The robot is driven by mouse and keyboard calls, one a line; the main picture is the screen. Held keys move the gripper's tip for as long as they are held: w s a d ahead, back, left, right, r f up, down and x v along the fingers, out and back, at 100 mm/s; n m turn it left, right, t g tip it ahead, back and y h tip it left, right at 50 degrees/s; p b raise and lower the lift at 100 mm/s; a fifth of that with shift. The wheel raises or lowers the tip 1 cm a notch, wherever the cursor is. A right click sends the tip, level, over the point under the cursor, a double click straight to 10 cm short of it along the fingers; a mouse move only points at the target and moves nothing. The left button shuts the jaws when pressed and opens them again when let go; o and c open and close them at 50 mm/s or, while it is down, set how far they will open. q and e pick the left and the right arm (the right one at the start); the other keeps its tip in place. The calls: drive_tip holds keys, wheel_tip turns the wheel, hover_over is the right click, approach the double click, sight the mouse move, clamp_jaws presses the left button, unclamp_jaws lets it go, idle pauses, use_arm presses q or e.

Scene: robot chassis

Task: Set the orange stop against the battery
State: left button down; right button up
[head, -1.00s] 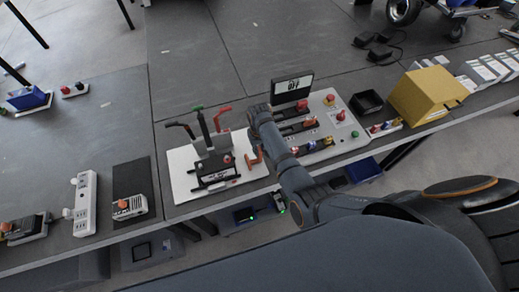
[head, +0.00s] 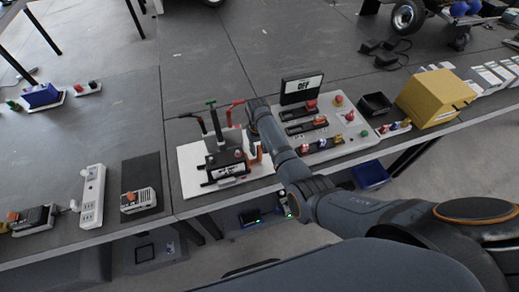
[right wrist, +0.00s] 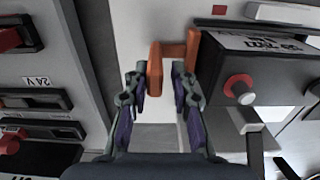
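The orange stop (right wrist: 155,70) is a small bracket on the white board, at the upper middle of the right wrist view. It also shows in the head view (head: 259,152), partly hidden by my right arm. The battery (right wrist: 225,65) is a dark box with a pale label and a red terminal, right of the stop. In the head view the battery (head: 229,172) sits at the front of the white fixture board (head: 190,160). My right gripper (right wrist: 158,88) is open, one finger on each side of the stop's upright part. My left gripper is not in view.
The fixture has upright levers with green and red grips (head: 211,103) behind the battery. A white control panel (head: 340,148) with a display stands close on the right. A yellow box (head: 435,97) is further right. A power strip (head: 92,195) lies left.

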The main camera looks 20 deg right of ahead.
drive_tip(key=shift+o, duration=0.9)
drive_tip(key=shift+a, duration=0.1)
drive_tip(key=shift+d+r, duration=0.2)
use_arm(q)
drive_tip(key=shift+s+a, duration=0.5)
use_arm(e)
wheel_tip(320, 180, up, 12)
drive_tip(key=shift+a+f, duration=0.15)
drive_tip(key=shift+f, duration=0.05)
drive_tip(key=shift+f, duration=0.1)
